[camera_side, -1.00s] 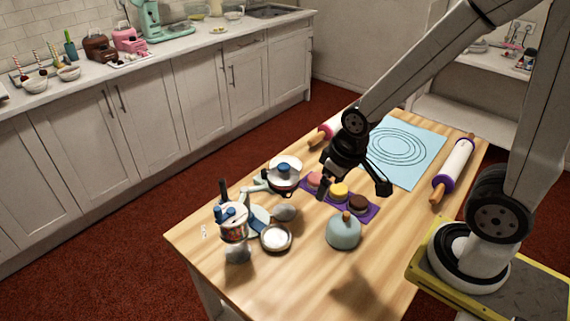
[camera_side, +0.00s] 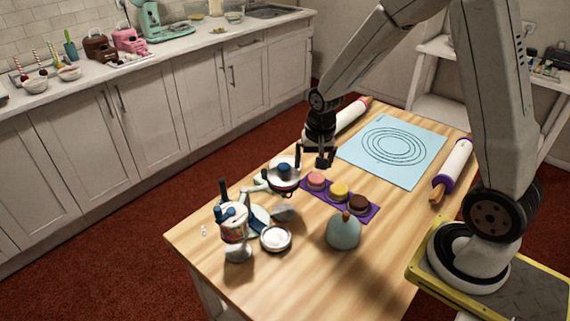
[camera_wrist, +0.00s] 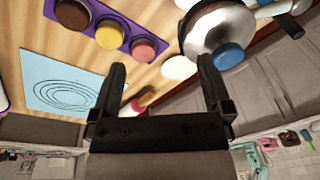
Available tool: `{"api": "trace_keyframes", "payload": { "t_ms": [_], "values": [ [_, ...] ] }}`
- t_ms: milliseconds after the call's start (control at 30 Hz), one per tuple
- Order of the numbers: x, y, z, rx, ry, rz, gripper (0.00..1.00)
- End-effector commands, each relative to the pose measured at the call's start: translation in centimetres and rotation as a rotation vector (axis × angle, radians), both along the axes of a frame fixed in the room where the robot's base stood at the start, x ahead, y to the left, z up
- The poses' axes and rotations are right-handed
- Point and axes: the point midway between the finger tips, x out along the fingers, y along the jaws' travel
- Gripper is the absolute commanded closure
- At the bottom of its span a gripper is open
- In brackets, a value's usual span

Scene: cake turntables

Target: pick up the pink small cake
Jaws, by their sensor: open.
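The pink small cake (camera_side: 317,179) sits at the left end of a purple mat (camera_side: 369,216), beside a yellow cake (camera_side: 339,190) and a brown cake (camera_side: 358,203). In the wrist view the pink cake (camera_wrist: 144,50) is the cake nearest my fingers, toward the left finger and upper middle. My gripper (camera_side: 312,157) is open and empty, above the table just behind and left of the pink cake. Its two fingers also show spread apart in the wrist view (camera_wrist: 161,65). Nothing hides the pink cake.
A round metal turntable with a blue knob (camera_side: 284,170) stands close left of the pink cake. A blue mat (camera_side: 410,160) and rolling pins (camera_side: 453,165) lie behind and right.

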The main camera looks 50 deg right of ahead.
Motion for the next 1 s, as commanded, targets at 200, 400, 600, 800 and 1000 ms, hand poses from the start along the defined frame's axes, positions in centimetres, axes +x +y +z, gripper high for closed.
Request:
{"api": "trace_keyframes", "payload": {
  "t_ms": [200, 400, 600, 800, 1000],
  "values": [
    [2.8, -3.7, -2.5, 0.032, 0.036, -0.293, 0.00],
    [4.8, -7.4, -5.2, 0.056, 0.072, -0.579, 0.00],
    [5.9, -10.3, -7.6, 0.072, 0.097, -0.805, 0.00],
    [6.2, -11.4, -8.5, 0.076, 0.105, -0.892, 0.00],
    [6.2, -11.4, -8.7, 0.076, 0.105, -0.896, 0.00]
  ]
}}
